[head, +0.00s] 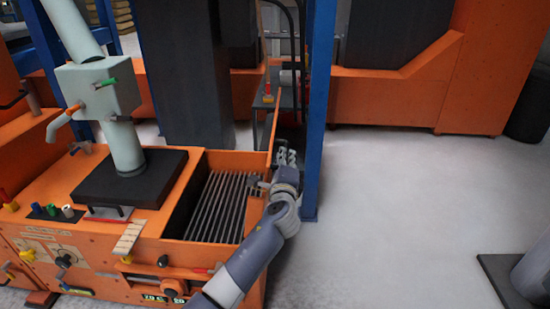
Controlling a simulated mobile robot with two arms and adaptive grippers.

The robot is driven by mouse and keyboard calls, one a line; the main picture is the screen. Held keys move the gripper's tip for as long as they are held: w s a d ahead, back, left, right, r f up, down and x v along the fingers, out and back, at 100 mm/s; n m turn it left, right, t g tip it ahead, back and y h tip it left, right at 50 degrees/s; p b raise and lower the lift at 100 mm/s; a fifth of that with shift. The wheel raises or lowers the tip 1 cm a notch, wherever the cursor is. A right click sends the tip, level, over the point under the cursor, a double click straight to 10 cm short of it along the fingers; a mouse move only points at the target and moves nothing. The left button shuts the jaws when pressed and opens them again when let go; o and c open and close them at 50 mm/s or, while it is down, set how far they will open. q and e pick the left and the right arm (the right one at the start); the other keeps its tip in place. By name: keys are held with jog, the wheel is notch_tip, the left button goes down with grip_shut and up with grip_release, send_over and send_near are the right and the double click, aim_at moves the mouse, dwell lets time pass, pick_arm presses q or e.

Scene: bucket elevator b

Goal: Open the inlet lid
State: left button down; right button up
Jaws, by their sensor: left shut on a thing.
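The orange inlet box (222,160) is open at the top, and dark parallel grate bars (222,205) show inside it. A thin orange panel (274,125), which looks like the lid, stands up at the box's right side, seen nearly edge-on. My left arm reaches up from the bottom to this side. My left gripper (268,183) is at the panel's lower part, by the box's right edge, and is shut on what seems to be the lid. The exact contact is small and partly hidden by the wrist. My right gripper is out of view.
A blue post (319,110) rises just right of my left gripper. A black plate (130,178) with a pale pipe and valve block (97,88) stands left of the box. A grey cylinder (535,272) is at lower right. The floor between is clear.

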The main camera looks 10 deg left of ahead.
pick_arm(q)
jog(key=shift+d+f, duration=0.1)
jog(key=shift+d, duration=0.25)
jog(key=c, duration=1.6)
grip_release()
jog(key=shift+c, duration=0.2)
jog(key=shift+a+f, duration=0.2)
jog(key=shift+f, duration=0.05)
jog(key=shift+r, duration=0.15)
jog(key=shift+s+d, duration=0.1)
jog(key=shift+s, duration=0.1)
jog(key=s, duration=1.1)
jog(key=shift+s+d, duration=0.25)
jog(key=shift+s, duration=0.1)
